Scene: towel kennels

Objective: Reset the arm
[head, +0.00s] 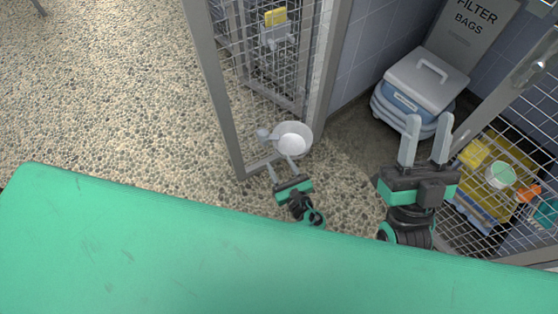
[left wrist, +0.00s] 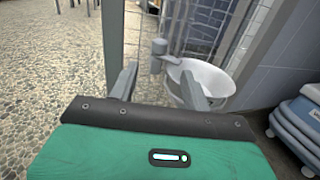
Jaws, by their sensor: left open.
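My left gripper (head: 281,168) is open, its two pale fingers pointing up the picture just below a white bowl (head: 293,142). The same two fingers show in the left wrist view (left wrist: 157,84), apart, with nothing seen gripped between them. There the bowl (left wrist: 215,82) lies beyond the right finger, which covers part of it. I cannot tell whether the finger touches it. My right gripper (head: 426,135) is open and empty, with its fingers up in front of the blue-grey lidded bin.
A grey-framed mesh door (head: 219,90) stands beside the bowl, with a grey round fitting (head: 262,134). The lidded bin (head: 426,78) stands at the wall. Another mesh gate (head: 507,170) is at right, with colourful items behind it.

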